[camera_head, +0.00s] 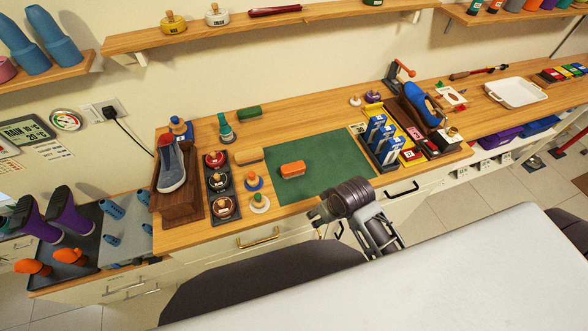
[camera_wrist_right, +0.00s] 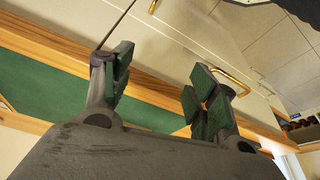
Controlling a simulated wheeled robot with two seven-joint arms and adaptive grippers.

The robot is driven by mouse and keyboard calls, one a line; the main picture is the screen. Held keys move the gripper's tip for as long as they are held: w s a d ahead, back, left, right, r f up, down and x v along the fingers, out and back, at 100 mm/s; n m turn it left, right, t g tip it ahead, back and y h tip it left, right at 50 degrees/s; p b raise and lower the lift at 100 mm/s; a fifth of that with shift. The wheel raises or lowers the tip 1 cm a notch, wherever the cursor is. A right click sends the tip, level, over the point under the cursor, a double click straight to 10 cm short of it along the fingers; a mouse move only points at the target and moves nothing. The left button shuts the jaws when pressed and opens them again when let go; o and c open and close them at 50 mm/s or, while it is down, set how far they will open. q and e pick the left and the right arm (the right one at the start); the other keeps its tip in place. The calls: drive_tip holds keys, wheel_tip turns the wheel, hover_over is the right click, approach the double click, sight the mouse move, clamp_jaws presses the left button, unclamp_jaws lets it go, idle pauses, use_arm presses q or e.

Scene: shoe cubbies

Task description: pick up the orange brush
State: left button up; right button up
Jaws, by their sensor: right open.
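The orange brush (camera_head: 292,170) lies on the green mat (camera_head: 330,158) on the wooden counter, toward the mat's left side. My right gripper (camera_head: 322,215) is at the counter's front edge, to the right of and nearer than the brush, not touching it. In the right wrist view, my right gripper (camera_wrist_right: 155,88) has its two green-padded fingers spread apart with nothing between them. That view shows part of the green mat (camera_wrist_right: 50,88) and the counter edge, but not the brush. My left gripper is not in view.
Round brushes and polish tins on a dark tray (camera_head: 220,190) stand left of the mat, beside a grey shoe on a wooden block (camera_head: 178,205). Blue and white boxes (camera_head: 382,140) stand to its right. Drawer handles (camera_head: 258,238) project below the counter edge. The mat around the brush is clear.

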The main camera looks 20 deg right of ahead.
drive_tip(key=w+a+r+n, duration=0.1)
drive_tip(key=w+a+n, duration=0.1)
drive_tip(key=a, duration=0.2)
drive_tip(key=w+a+r+n+y, duration=0.1)
drive_tip(key=w+a+r+n, duration=0.1)
drive_tip(key=w+a, duration=0.1)
drive_tip(key=w+a+r+n+g+y, duration=0.1)
drive_tip(key=w+a+n, duration=0.2)
drive_tip(key=a, duration=0.1)
drive_tip(key=shift+w+a+r, duration=0.1)
drive_tip(key=shift+a+r, duration=0.3)
drive_tip(key=shift+w+a+r+n+g, duration=0.3)
drive_tip(key=shift+w+a+r+n, duration=0.55)
drive_tip(key=shift+n, duration=0.45)
drive_tip(key=shift+w+r+n+h, duration=0.4)
drive_tip(key=shift+w+n, duration=0.2)
drive_tip(key=shift+w, duration=0.05)
drive_tip(key=w+d+r+n+g+h, duration=0.1)
drive_tip(key=w+d+r+n+h, duration=0.3)
drive_tip(key=w+d+r, duration=0.3)
drive_tip(key=shift+d+r+n+g, duration=0.15)
drive_tip(key=shift+r+n+g, duration=0.15)
drive_tip(key=shift+g, duration=0.1)
drive_tip(key=shift+w, duration=0.1)
